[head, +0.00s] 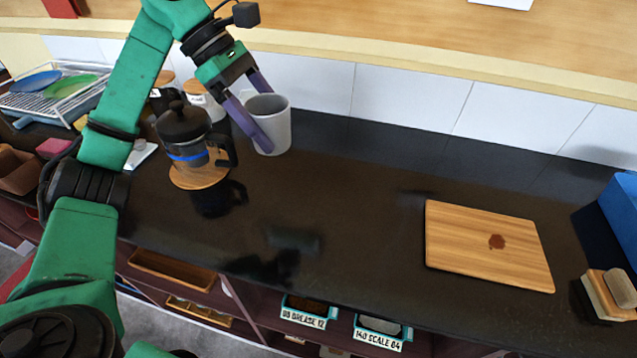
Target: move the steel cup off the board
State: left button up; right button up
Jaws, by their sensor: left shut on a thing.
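The steel cup (278,128) is a plain grey cup, upright on the far side of the dark counter, left of the middle in the head view. My left gripper (264,117) is shut on it, with one purple finger across its near left side and the other at its far rim. I cannot tell whether its base touches the counter or hangs just above it. The wooden board (470,262) lies at the right, well apart from the cup. My right gripper is not in view.
A French press (184,140) on a round wooden mat (199,178) stands close left of the cup. Canisters (206,101) stand behind it. A dish rack (50,95) is far left. A sponge block (606,297) and a blue bin (622,205) are far right. The counter's middle is clear.

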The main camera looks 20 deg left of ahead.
pick_arm(q)
jog(key=f, duration=0.6)
jog(key=d+f, duration=0.1)
jog(key=f, duration=0.5)
jog(key=d+f, duration=0.1)
jog(key=f, duration=0.6)
jog(key=shift+w+f, duration=0.1)
jog(key=shift+a+f, duration=0.15)
jog(key=shift+f, duration=0.1)
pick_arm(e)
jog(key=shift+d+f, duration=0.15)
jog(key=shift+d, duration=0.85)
